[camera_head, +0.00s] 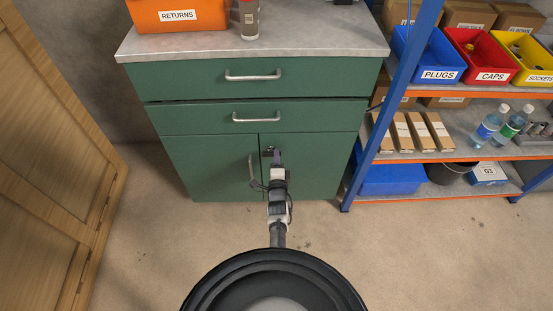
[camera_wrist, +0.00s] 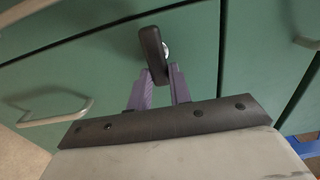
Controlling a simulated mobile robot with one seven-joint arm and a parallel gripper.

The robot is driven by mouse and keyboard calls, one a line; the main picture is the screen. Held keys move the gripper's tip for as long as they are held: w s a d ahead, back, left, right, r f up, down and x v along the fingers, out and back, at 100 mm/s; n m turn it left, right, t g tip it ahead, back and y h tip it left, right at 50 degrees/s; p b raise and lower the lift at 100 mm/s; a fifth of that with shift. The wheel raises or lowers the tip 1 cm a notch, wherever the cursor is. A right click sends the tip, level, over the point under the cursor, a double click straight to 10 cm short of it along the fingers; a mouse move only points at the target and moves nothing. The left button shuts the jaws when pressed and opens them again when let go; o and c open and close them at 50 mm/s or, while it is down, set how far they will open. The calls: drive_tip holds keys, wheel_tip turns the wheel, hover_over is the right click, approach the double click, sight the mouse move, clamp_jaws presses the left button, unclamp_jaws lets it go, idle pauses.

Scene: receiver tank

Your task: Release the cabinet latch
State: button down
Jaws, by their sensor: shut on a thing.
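The green cabinet (camera_head: 205,160) stands ahead, with two drawers above two doors. A small dark latch (camera_head: 268,151) sits near the top of the right door, close to the seam between the doors. In the wrist view the latch (camera_wrist: 153,53) is a dark rounded lever in front of a shiny round metal piece. My gripper (camera_head: 276,157) is at the latch. In the wrist view the purple fingers of my gripper (camera_wrist: 161,77) are shut on the lower part of the latch lever. Both doors look closed. The fingers partly hide the latch in the head view.
The left door's handle (camera_head: 252,170) is just left of my gripper; it also shows in the wrist view (camera_wrist: 55,108). A blue-framed shelf (camera_head: 460,155) stands close on the right. A wooden door (camera_head: 55,150) is on the left. Floor in front is clear.

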drive_tip(key=shift+w+r, duration=0.15)
drive_tip(key=c, duration=1.3)
unclamp_jaws()
drive_tip(key=s+p, duration=0.5)
drive_tip(key=s, duration=0.9)
